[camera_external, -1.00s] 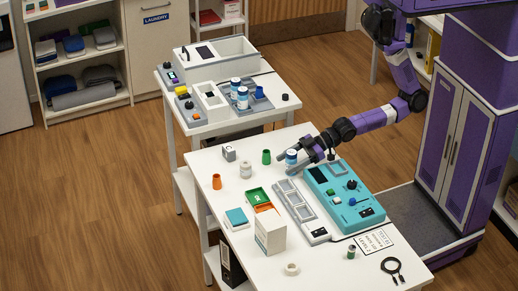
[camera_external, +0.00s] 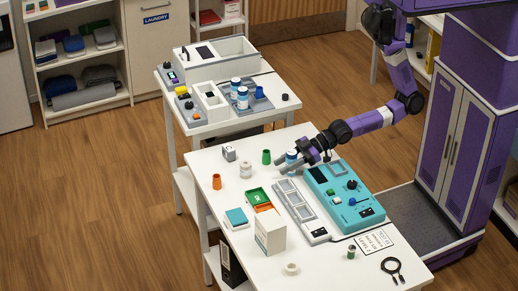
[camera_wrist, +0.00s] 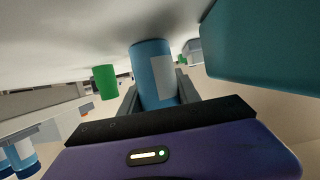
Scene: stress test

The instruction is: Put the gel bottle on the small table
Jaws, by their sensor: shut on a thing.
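A blue bottle with a pale label, which looks like the gel bottle (camera_external: 291,155), stands upright at the far side of the near white table (camera_external: 216,243). My gripper (camera_external: 287,165) reaches in from the right and is shut on it. In the wrist view the bottle (camera_wrist: 147,72) sits between my two fingers (camera_wrist: 155,97); its end is at or very near the tabletop, and I cannot tell if they touch. A smaller white table (camera_external: 203,130) stands behind, at the upper left. Two similar bottles (camera_external: 242,98) stand on a grey tray there.
A teal device (camera_external: 345,197) and a grey tray strip (camera_external: 299,211) lie close to my gripper. A green cup (camera_external: 266,157), a white jar (camera_external: 246,170) and an orange cup (camera_external: 216,181) stand left of it. The back table holds bins and a blue cup (camera_external: 259,92).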

